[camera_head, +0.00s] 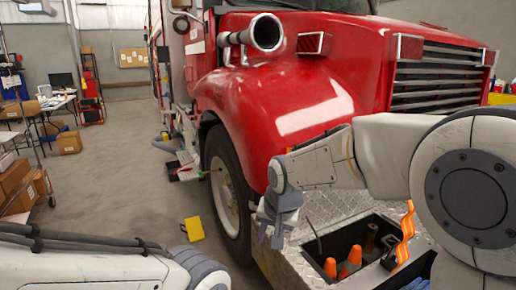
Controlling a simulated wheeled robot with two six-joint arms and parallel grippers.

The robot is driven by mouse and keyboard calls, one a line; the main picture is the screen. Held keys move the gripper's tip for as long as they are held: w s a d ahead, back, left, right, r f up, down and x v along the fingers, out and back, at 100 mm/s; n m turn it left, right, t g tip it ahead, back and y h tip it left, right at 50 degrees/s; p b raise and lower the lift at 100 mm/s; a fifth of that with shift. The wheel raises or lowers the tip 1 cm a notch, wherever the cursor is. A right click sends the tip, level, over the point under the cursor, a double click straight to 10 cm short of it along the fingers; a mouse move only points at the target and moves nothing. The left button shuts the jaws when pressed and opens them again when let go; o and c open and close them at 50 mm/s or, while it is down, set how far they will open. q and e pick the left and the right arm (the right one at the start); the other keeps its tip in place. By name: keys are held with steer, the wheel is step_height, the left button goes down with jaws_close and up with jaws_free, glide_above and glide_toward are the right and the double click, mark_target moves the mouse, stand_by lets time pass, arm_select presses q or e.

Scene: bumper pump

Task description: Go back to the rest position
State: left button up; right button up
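My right arm reaches in from the right over the truck's bumper. Its gripper (272,232) points down beside the front wheel, at the left end of the metal bumper (318,207). Its fingers are small and partly overlapped, so their opening is unclear; I see nothing clearly held. My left arm lies across the bottom left corner, and its gripper is out of the frame. An open compartment (340,238) in the bumper holds orange cones (350,262) and darker fittings. An orange strap-like piece (406,232) stands at its right edge, close to my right arm.
The red fire truck (270,105) fills the middle and right, with its tire (226,190) close to my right gripper. A yellow object (194,229) lies on the floor. Boxes (16,185) and a table (50,103) stand at left. The floor between is mostly clear.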

steer(key=s+d+f+n+g, duration=0.1)
steer(key=s+n, duration=0.4)
steer(key=s, duration=0.8)
steer(key=s+d+f+n+g, duration=0.1)
steer(key=s+n, duration=0.4)
steer(key=s, duration=0.9)
steer(key=shift+s+f+g+h+p, duration=0.2)
steer(key=shift+f+g+h+p, duration=0.1)
steer(key=shift+f+g, duration=0.7)
steer(key=shift+r, duration=0.1)
